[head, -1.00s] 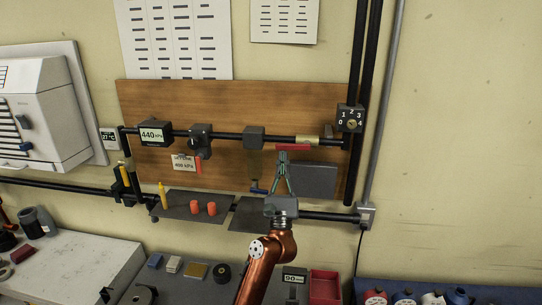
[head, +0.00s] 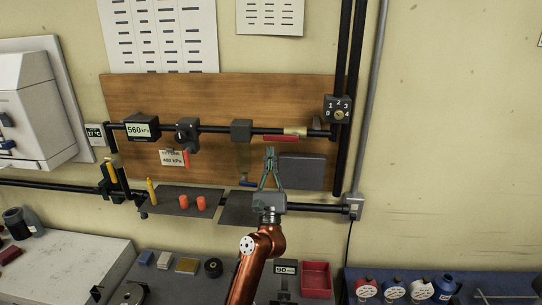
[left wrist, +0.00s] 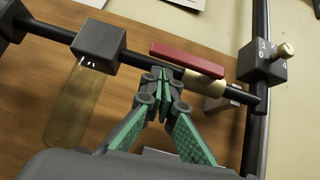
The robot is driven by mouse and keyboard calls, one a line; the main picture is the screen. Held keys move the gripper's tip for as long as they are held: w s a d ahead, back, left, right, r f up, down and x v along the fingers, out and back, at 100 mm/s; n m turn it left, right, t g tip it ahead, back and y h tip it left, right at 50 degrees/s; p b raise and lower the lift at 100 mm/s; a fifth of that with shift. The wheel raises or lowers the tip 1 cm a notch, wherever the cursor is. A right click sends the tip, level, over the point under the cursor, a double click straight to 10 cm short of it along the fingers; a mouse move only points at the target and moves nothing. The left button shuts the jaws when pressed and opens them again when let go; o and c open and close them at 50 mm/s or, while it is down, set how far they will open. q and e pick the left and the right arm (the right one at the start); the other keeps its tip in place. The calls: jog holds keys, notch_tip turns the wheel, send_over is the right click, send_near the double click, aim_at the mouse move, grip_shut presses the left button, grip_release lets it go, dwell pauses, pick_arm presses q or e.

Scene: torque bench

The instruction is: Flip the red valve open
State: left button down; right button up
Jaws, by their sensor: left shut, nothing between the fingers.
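The red valve handle (head: 281,138) lies lengthwise along the dark upper pipe, beside a brass valve body (head: 295,131). In the left wrist view the red handle (left wrist: 188,58) spans above the pipe, with the brass body (left wrist: 205,86) just behind it. My left gripper (head: 270,151) is shut and empty, its fingertips just below the handle's left part. In the left wrist view the closed tips (left wrist: 163,76) are close to the handle; I cannot tell whether they touch. My right gripper is not in view.
A gauge (head: 141,128) reads 560 kPa; a tag (head: 173,159) shows 400 kPa. A numbered knob box (head: 338,109) is right of the valve. A red bin (head: 317,279) is on the bench.

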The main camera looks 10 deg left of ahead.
pick_arm(q)
jog(key=w+a+f+b+v, duration=0.1)
jog(key=b+v, duration=0.2)
jog(key=v, duration=0.8)
jog(key=shift+s+d+f+b, duration=0.2)
jog(key=shift+f+b, duration=0.1)
jog(key=shift+f, duration=0.1)
jog(key=shift+w, duration=0.1)
